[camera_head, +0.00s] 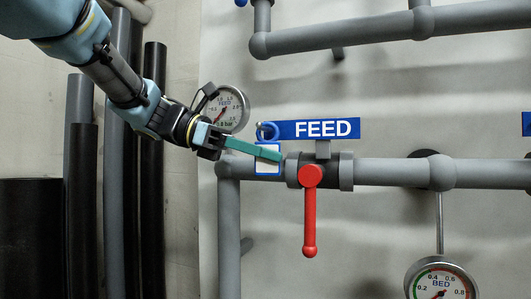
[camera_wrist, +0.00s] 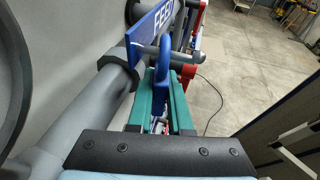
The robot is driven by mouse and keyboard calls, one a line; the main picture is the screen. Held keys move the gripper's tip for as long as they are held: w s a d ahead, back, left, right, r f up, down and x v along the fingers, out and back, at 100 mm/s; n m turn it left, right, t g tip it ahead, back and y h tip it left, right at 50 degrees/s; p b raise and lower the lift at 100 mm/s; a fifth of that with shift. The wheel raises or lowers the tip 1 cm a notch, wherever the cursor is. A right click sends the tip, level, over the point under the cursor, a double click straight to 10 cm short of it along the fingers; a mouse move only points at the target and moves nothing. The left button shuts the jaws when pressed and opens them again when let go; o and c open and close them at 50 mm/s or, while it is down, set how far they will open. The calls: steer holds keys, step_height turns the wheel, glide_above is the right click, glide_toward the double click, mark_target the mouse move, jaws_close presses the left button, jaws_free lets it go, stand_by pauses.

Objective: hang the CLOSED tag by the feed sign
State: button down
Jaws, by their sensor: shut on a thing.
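The blue FEED sign (camera_head: 320,129) is on the pipe wall above the valve with a red lever handle (camera_head: 310,210). A grey peg (camera_wrist: 185,56) sticks out by the sign's near end in the wrist view. My gripper (camera_head: 268,154) has green fingers shut on a white tag with a blue border (camera_head: 267,169), just below the sign's left end. The tag's blue ring (camera_head: 268,130) is at the peg's height and overlaps it in the wrist view (camera_wrist: 164,42). I cannot tell for sure whether the peg passes through it. The fingers hide any lettering on the tag.
A horizontal grey pipe (camera_head: 392,172) runs behind and right of the tag. Dark and grey upright pipes (camera_head: 152,180) stand at left.

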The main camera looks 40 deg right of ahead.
steer(key=c, duration=0.8)
jaws_free()
steer(key=shift+o, duration=0.2)
steer(key=shift+a, duration=0.1)
steer(key=b+v, duration=0.2)
steer(key=v, duration=0.8)
steer(key=shift+w+a, duration=0.2)
steer(key=shift+w, duration=0.1)
steer(key=shift+r, duration=0.15)
steer(key=shift+s+a, duration=0.7)
steer(key=shift+a, duration=0.35)
steer(key=shift+s+a, duration=0.7)
steer(key=shift+a, duration=0.35)
